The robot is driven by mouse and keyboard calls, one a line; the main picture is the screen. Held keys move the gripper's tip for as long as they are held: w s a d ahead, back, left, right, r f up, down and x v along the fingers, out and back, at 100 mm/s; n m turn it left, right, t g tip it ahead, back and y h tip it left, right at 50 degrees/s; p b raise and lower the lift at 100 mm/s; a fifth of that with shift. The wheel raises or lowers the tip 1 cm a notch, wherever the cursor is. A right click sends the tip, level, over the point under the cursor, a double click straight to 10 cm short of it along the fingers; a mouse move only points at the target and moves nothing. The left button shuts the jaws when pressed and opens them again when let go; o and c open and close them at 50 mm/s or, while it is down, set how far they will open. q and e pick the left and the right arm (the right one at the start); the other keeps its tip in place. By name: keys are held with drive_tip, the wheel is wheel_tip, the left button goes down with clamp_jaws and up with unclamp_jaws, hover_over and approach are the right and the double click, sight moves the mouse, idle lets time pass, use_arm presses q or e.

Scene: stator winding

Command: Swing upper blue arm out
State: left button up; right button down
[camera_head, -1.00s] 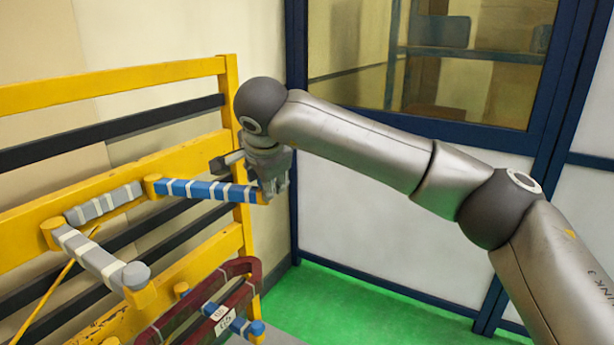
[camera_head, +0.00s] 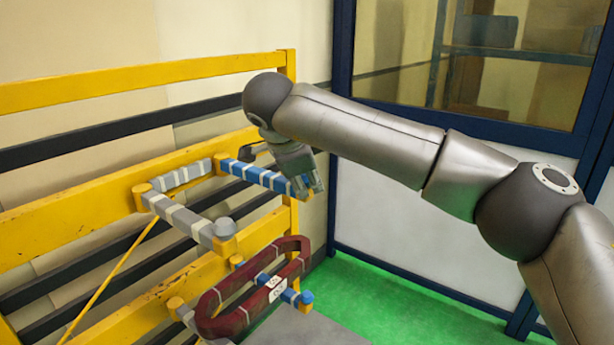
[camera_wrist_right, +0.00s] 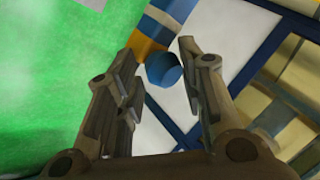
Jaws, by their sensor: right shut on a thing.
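The upper blue arm (camera_head: 252,176), wrapped in white bands, sticks out from a yellow hinge post on the yellow frame (camera_head: 90,205). It points right and slightly down in the head view. My right gripper (camera_head: 313,184) is at its free end and shut on it. In the right wrist view the fingers of my right gripper (camera_wrist_right: 160,72) stand on either side of the arm's blue round end (camera_wrist_right: 163,69). My left gripper is not in view.
A grey banded arm (camera_head: 185,218) juts from the frame left of the blue arm. Below, a dark red coil (camera_head: 213,302) hangs around a lower blue arm (camera_head: 291,296). Green floor (camera_head: 365,300) is clear at right, before a blue-framed partition (camera_head: 440,120).

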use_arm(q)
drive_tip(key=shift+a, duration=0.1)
use_arm(e)
drive_tip(key=shift+a, duration=0.1)
drive_tip(key=c, duration=1.1)
unclamp_jaws()
drive_tip(key=shift+o, duration=0.2)
drive_tip(key=shift+w+a+f, duration=0.15)
drive_tip(key=shift+a, duration=0.05)
drive_tip(key=shift+d, duration=0.1)
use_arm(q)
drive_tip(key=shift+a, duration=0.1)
use_arm(e)
drive_tip(key=v, duration=1.2)
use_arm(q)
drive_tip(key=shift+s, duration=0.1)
